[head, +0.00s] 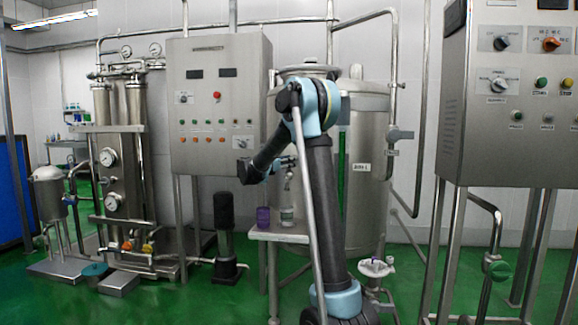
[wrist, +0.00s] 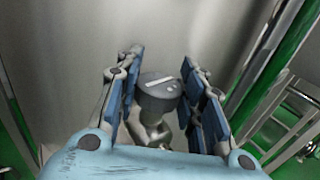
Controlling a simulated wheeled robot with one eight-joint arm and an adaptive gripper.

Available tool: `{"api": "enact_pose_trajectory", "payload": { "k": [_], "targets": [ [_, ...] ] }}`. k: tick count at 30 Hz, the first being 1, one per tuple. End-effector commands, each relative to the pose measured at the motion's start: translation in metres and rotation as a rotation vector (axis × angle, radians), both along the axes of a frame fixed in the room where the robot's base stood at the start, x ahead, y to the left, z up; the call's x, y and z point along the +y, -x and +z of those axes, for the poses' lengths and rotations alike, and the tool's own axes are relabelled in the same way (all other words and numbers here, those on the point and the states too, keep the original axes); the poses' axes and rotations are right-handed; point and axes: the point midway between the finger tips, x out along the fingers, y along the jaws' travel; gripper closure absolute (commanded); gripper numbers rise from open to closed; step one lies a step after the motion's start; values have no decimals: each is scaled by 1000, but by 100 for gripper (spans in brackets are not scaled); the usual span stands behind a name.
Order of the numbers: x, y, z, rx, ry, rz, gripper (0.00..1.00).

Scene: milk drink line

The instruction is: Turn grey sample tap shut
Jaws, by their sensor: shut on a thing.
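The grey sample tap (wrist: 158,90) has a round dark grey knob with a pale line across its top, slanting up to the right. It sits on a metal stem in front of the steel tank wall. My gripper (wrist: 161,66) has its two blue-padded fingers on either side of the knob and is shut on it. In the head view my gripper (head: 284,163) is at the tank front, above a small table; the tap's knob is too small to make out there.
A purple cup (head: 263,217) and a clear container (head: 287,215) stand on the small steel table (head: 275,236) below my gripper. The steel tank (head: 366,190) is close behind. A control cabinet (head: 220,105) stands to the left. Open green floor lies in front.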

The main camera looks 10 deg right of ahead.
Motion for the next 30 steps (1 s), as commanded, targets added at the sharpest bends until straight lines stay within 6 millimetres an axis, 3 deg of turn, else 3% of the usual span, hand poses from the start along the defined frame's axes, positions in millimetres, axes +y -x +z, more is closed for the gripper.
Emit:
{"api": "enact_pose_trajectory", "payload": {
  "k": [12, 28, 29, 30],
  "targets": [
    [0, -2, 1, -1, 1, -171, 88],
    [-1, -1, 1, -1, 2, -191, 88],
    [-1, -1, 1, -1, 2, -191, 57],
    [-1, -1, 1, -1, 1, -191, 48]
  ]
}}
